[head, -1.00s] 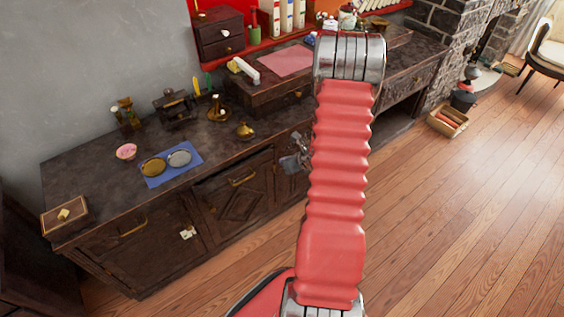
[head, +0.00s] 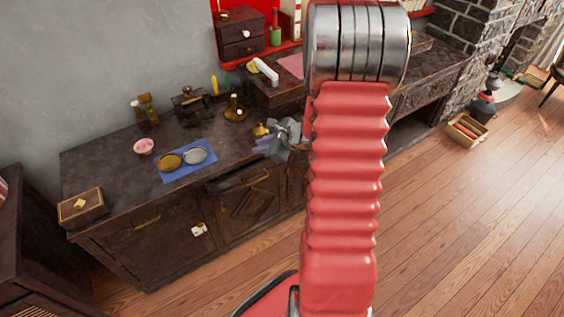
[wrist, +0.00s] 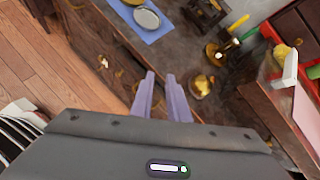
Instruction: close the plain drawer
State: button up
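The long dark counter has drawers with brass handles along its front. The middle drawer (head: 240,182) seems to stand out a little, with a dark strip above its handle; how far is hard to tell. The left drawer (head: 140,224) looks flush. No label shows which one is the plain drawer. My gripper (head: 258,147) is near the counter's front edge, above and to the right of the middle drawer, apparently apart from it. In the wrist view my gripper's two pale purple fingers (wrist: 160,75) have a narrow gap with nothing between them.
On the counter are a blue mat (head: 188,176) with two discs, a pink bowl (head: 144,146), a brass pot (head: 261,130) close to my gripper, and a wooden box (head: 80,206). A low crate (head: 466,132) stands at right. The wooden floor in front is clear.

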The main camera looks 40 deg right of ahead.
jog(key=s+a+r+n+g+y, duration=0.15)
jog(key=s+a+r+n, duration=0.25)
jog(key=a+r+n, duration=0.55)
jog(key=s+a+r+n+g+y, duration=0.1)
jog(key=s+a+r+n+g, duration=0.15)
jog(key=a+r+n, duration=0.65)
jog(key=s+a+r+n+h, duration=0.2)
jog(key=s+n, duration=0.3)
jog(key=s, duration=0.3)
jog(key=s+a+r+n+h, duration=0.2)
jog(key=s+a+n, duration=0.2)
jog(key=s, duration=0.5)
jog(key=shift+n+h, duration=0.35)
jog(key=shift+n, duration=0.3)
jog(key=shift+s, duration=0.1)
